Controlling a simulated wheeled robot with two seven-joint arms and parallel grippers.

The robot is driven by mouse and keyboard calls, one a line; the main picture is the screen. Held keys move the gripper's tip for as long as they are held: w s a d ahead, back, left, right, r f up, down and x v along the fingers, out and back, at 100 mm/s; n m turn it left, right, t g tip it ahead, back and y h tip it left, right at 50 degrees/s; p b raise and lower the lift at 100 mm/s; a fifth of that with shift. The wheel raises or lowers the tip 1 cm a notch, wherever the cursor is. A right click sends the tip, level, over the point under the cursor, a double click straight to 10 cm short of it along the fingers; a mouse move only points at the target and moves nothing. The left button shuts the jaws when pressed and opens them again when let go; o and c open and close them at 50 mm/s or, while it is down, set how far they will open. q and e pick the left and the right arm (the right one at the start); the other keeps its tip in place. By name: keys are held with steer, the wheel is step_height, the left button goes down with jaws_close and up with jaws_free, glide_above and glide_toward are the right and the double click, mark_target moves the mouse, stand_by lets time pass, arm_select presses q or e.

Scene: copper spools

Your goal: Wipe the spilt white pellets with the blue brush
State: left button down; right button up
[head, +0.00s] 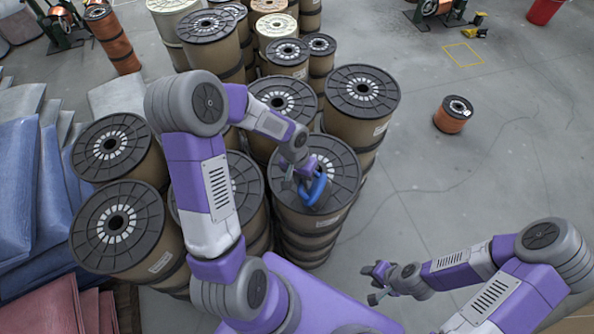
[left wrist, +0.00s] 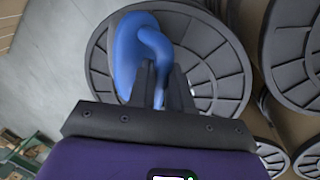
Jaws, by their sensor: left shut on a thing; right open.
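The blue brush (head: 318,189) is over the black top of a spool (head: 338,190) near the middle of the head view. My left gripper (head: 306,182) is shut on the brush. In the left wrist view the brush (left wrist: 138,48) shows as a curved blue shape at the fingers (left wrist: 165,88), above the grey ribbed spool top (left wrist: 215,62). I cannot tell whether the brush touches the top. I cannot make out loose white pellets; the gripper and brush hide part of the top. My right gripper (head: 374,283) is open and empty over the floor.
Several tall spools stand close around this one, including one behind right (head: 362,90) and one at left (head: 117,225). A small copper spool (head: 453,115) stands alone on the right floor. Blue sacks (head: 25,190) lie at far left. The right floor is mostly clear.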

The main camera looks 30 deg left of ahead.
arm_select(q)
steer(key=shift+s+a, duration=0.3)
step_height(320, 180, up, 3)
steer(key=shift+r+p, duration=0.15)
steer(key=shift+p, duration=0.65)
steer(key=shift+w+d+r+p, duration=0.1)
steer(key=shift+r+p, duration=0.45)
steer(key=shift+r, duration=0.05)
steer(key=shift+r+p, duration=1.4)
steer(key=shift+r, duration=0.6)
steer(key=shift+f, duration=0.1)
